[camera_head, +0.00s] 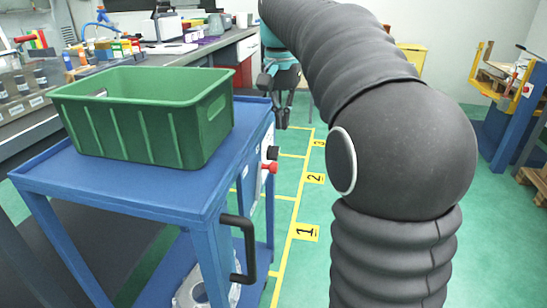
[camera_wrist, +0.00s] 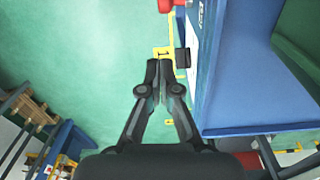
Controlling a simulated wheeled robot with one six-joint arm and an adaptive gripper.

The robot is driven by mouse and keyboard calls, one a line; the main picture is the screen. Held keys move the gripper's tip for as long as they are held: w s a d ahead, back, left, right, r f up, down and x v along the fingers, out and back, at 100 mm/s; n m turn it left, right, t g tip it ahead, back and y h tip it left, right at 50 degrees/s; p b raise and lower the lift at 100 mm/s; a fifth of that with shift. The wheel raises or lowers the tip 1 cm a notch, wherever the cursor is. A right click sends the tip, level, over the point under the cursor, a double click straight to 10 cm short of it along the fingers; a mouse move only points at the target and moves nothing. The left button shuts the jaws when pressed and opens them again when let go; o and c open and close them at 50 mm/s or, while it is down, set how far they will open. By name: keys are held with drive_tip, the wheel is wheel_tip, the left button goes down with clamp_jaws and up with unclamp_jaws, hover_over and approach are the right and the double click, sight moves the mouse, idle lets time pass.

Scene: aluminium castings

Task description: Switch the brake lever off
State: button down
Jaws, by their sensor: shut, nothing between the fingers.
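A blue cart (camera_head: 110,190) stands at the left of the head view. On its right end panel are a red knob-like part (camera_head: 270,167) and a black one (camera_head: 273,153) just above it. I cannot tell for sure which is the brake lever. In the wrist view a black part (camera_wrist: 183,57) sticks out from the cart, just right of my fingertips, and a red part (camera_wrist: 168,4) is at the top edge. My gripper (camera_wrist: 159,66) is shut and empty, with its fingertips close together. In the head view my gripper (camera_head: 282,122) hangs beyond the cart's far right corner.
A green crate (camera_head: 145,140) stands on the cart. A black handle (camera_head: 240,250) juts from its near right side. The green floor with yellow numbered markings (camera_head: 305,232) is clear beside the cart. A workbench (camera_head: 200,55) stands behind; a blue-framed rack (camera_head: 510,110) is far right.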

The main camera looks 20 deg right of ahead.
drive_tip(key=shift+w+d+f+m, duration=0.1)
drive_tip(key=shift+w+d+m, duration=0.05)
drive_tip(key=shift+w, duration=0.35)
drive_tip(key=shift+w+d+f+m, duration=0.1)
drive_tip(key=shift+w+d+m, duration=0.05)
drive_tip(key=shift+w, duration=0.3)
drive_tip(key=shift+f, duration=0.1)
wheel_tip(320, 180, down, 10)
drive_tip(key=b, duration=0.3)
drive_tip(key=shift+s+a+r, duration=0.4)
drive_tip(key=shift+s+a, duration=0.1)
drive_tip(key=shift+s, duration=0.3)
drive_tip(key=shift+s+a+r, duration=0.35)
drive_tip(key=shift+s+a, duration=0.15)
drive_tip(key=shift+s, duration=0.3)
drive_tip(key=shift+s+r, duration=0.1)
drive_tip(key=shift+r, duration=0.05)
